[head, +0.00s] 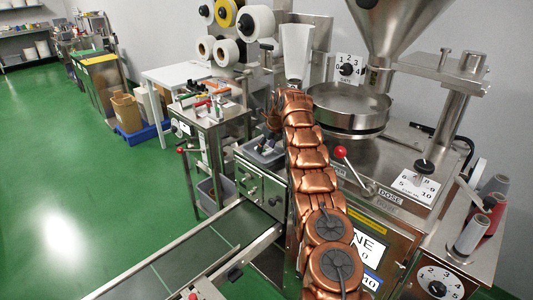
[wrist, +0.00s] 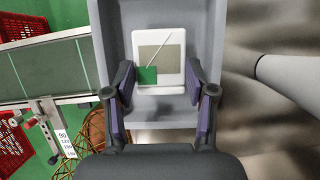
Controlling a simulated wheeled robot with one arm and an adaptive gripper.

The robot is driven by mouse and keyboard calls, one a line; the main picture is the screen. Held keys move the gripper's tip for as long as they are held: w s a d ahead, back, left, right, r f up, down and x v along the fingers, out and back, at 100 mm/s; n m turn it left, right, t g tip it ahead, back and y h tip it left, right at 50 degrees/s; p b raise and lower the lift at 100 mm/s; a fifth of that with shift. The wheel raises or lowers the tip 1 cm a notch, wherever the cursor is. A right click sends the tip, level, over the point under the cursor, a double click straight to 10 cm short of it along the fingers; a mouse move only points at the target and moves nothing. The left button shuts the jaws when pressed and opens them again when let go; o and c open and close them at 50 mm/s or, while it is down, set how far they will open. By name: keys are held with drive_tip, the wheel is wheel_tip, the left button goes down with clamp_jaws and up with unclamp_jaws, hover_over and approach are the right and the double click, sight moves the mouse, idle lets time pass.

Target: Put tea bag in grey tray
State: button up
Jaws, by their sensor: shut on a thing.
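The tea bag (wrist: 174,40) is a white square with a beige centre, a green tag and a thin string, seen in the wrist view. My gripper (wrist: 160,78) is shut on it, with one dark, purple-padded finger at each side edge. The tea bag is over or inside the grey tray (wrist: 110,35); I cannot tell whether it touches the tray's floor. In the head view the grey tray (head: 250,153) is beside the machine, partly hidden by my copper arm, and the tea bag cannot be made out.
A green conveyor (head: 165,275) runs to the lower left of the head view. A steel machine with a hopper (head: 400,25) and a round pan (head: 350,107) stands to the right of my arm. Red crates (wrist: 12,140) show at left in the wrist view. Green floor lies open at left.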

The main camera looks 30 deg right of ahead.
drive_tip(key=shift+f, duration=1.05)
drive_tip(key=shift+f, duration=0.15)
drive_tip(key=o, duration=0.7)
drive_tip(key=b+v, duration=0.2)
drive_tip(key=v, duration=1)
drive_tip(key=shift+w+a, duration=0.1)
